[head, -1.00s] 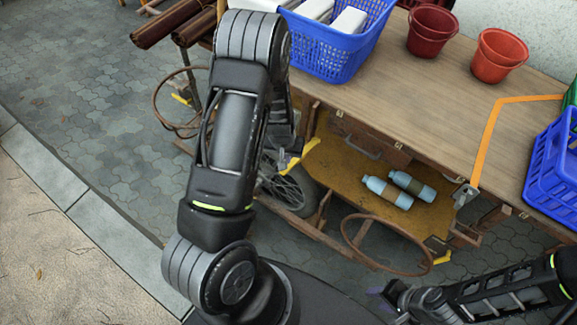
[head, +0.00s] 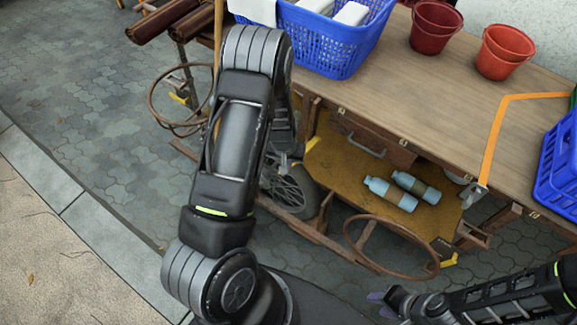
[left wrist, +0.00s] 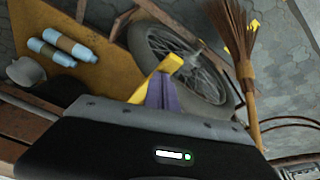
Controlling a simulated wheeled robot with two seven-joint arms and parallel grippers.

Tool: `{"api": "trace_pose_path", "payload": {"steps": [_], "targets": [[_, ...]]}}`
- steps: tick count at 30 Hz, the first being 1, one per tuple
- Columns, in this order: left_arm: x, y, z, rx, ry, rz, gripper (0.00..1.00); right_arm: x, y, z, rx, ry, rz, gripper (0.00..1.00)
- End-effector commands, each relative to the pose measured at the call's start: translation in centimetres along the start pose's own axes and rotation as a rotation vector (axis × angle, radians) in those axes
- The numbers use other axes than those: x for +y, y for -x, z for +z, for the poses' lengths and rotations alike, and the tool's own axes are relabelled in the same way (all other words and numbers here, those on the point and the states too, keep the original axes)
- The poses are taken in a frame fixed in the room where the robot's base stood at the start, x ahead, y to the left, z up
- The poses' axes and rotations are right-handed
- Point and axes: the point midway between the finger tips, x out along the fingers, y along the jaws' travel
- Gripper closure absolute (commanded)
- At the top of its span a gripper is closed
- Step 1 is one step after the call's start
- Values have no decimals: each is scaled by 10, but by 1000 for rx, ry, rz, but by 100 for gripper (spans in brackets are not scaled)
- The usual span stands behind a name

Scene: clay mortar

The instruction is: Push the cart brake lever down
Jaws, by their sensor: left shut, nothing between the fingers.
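The yellow brake lever (head: 312,144) is beside the spoked wheel under the cart's wooden top, partly hidden in the head view. In the left wrist view the lever (left wrist: 172,65) slants up to the right in front of the wheel. My left gripper (left wrist: 162,92) is shut and empty, its purple fingers overlapping the lever's middle. I cannot tell whether they touch it. In the head view my left gripper (head: 290,162) is mostly hidden behind the arm, close to the lever. My right gripper (head: 378,297) is low at the right, far from the lever; its jaws are unclear.
The cart top (head: 400,105) carries a blue basket (head: 330,50), red pots (head: 505,50) and a blue crate (head: 560,165). Two bottles (head: 390,193) lie on the lower shelf. A rusty hoop (head: 360,255) stands before it. A broom (left wrist: 238,50) stands beside the wheel. Paving at left is clear.

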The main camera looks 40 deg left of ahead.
Motion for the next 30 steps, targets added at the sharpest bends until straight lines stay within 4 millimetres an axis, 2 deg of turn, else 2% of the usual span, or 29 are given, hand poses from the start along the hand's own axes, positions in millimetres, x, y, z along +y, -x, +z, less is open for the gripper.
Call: {"api": "trace_pose_path", "payload": {"steps": [8,19,30], "targets": [[0,-6,2,0,-1,0,100,2,-5,0,1,0,0,64],[0,-43,11,0,-1,0,100,15,-38,0,0,0,0,64],[0,-42,12,0,0,0,100,14,-37,0,0,0,0,64]]}}
